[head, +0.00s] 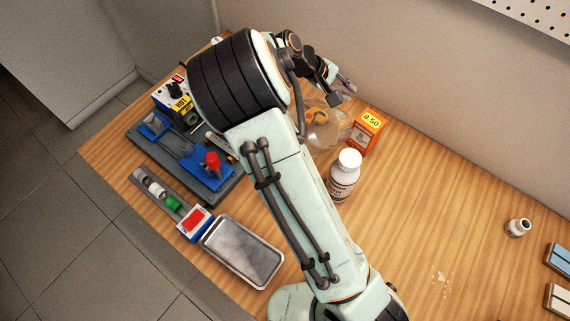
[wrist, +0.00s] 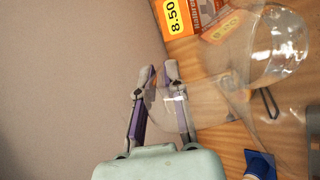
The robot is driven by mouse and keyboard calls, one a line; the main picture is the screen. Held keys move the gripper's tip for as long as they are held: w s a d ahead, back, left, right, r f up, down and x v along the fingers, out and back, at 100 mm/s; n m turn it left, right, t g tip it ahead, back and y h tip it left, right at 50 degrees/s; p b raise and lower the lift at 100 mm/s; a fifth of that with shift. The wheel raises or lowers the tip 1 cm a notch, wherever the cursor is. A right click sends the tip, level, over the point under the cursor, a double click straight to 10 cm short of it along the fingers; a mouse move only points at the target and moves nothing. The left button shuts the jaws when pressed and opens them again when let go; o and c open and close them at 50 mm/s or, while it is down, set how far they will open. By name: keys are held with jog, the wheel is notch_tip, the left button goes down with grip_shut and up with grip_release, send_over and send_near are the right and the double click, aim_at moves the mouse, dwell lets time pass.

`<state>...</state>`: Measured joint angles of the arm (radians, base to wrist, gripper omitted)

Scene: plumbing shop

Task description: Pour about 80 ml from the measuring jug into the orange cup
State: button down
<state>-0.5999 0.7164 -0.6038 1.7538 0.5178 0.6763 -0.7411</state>
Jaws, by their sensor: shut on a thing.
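The measuring jug (wrist: 283,75) is clear and see-through, and in the wrist view it fills the right side, with its round rim at the upper right. My gripper (wrist: 159,75) is shut on the jug's clear side part, probably its handle; the exact contact is hard to see. In the head view the jug (head: 322,142) shows faintly beside my arm, below my gripper (head: 344,92). An orange patch (head: 317,116) shows at or through the jug; I cannot tell whether it is the orange cup. Any liquid, and its level, cannot be made out.
An orange box marked 8.50 (head: 368,130) stands close right of the jug, with a white capped bottle (head: 344,175) nearer. A metal tray (head: 243,252) and a blue-and-grey fixture (head: 205,165) lie left of my arm. The wall is close behind. The right bench is mostly clear.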

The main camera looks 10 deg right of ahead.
jog(key=shift+w+d+f+g+y, duration=0.2)
jog(key=shift+d+f+y, duration=0.15)
jog(key=shift+f, duration=0.2)
jog(key=shift+w+d+f+g+y, duration=0.2)
jog(key=shift+f+y, duration=0.15)
jog(key=shift+f, duration=0.15)
jog(key=shift+w+d+r+n+g+y+p, duration=0.2)
jog(key=shift+w+d+n+g+y+p, duration=0.2)
jog(key=shift+w+d+g+y+p, duration=0.8)
jog(key=shift+w+d+r+n+g+y+p, duration=0.15)
jog(key=shift+w+d+n+g+y+p, duration=0.35)
jog(key=shift+g+y, duration=0.7)
jog(key=shift+d+y, duration=0.1)
jog(key=shift+y, duration=0.2)
